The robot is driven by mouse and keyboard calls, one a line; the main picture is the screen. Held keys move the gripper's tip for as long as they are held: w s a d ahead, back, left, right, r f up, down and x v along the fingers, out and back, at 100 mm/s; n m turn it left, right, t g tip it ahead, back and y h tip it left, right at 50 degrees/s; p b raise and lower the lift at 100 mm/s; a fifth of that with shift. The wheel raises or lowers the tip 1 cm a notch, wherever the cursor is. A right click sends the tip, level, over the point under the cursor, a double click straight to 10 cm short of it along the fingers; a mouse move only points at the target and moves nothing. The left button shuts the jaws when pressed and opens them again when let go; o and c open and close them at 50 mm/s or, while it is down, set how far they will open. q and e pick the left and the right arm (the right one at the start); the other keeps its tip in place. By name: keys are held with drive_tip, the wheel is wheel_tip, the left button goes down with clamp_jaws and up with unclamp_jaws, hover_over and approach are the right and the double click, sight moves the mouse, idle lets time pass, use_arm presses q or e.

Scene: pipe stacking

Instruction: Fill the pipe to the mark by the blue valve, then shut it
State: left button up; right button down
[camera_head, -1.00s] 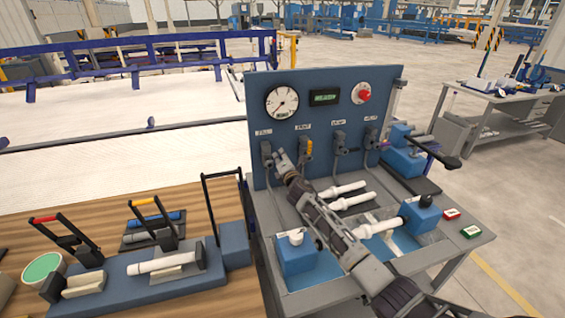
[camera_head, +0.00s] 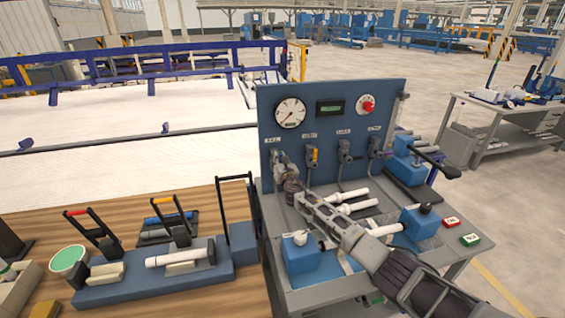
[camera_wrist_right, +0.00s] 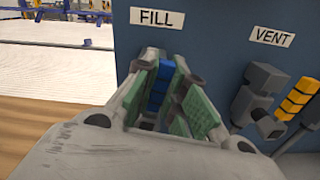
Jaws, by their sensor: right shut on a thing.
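The blue valve handle (camera_wrist_right: 161,84) sits under the FILL label (camera_wrist_right: 156,17) in the right wrist view. My right gripper (camera_wrist_right: 165,95) is shut on this handle, with its green-padded fingers on either side. In the head view my right gripper (camera_head: 283,170) is at the leftmost valve of the blue panel (camera_head: 375,98) and hides most of that valve. White pipes (camera_head: 357,206) lie on the bench below; I cannot make out a fill mark on them. The panel carries a round gauge (camera_head: 290,113) and a small green display (camera_head: 330,108). My left gripper is not in view.
A VENT valve with a yellow handle (camera_wrist_right: 296,97) is just right of my gripper. A red knob (camera_head: 367,106) is at the panel's upper right. Blue clamp blocks (camera_head: 314,262) stand on the bench. A wooden table (camera_head: 215,295) with clamps is at left.

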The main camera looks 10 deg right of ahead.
drive_tip(key=shift+a+n+p, duration=0.5)
drive_tip(key=shift+n, duration=0.6)
drive_tip(key=c, duration=1.5)
unclamp_jaws()
drive_tip(key=shift+o, duration=0.2)
drive_tip(key=shift+s, duration=0.1)
drive_tip(key=shift+s, duration=0.1)
drive_tip(key=s, duration=1.1)
drive_tip(key=shift+s+d, duration=0.2)
drive_tip(key=shift+s, duration=0.1)
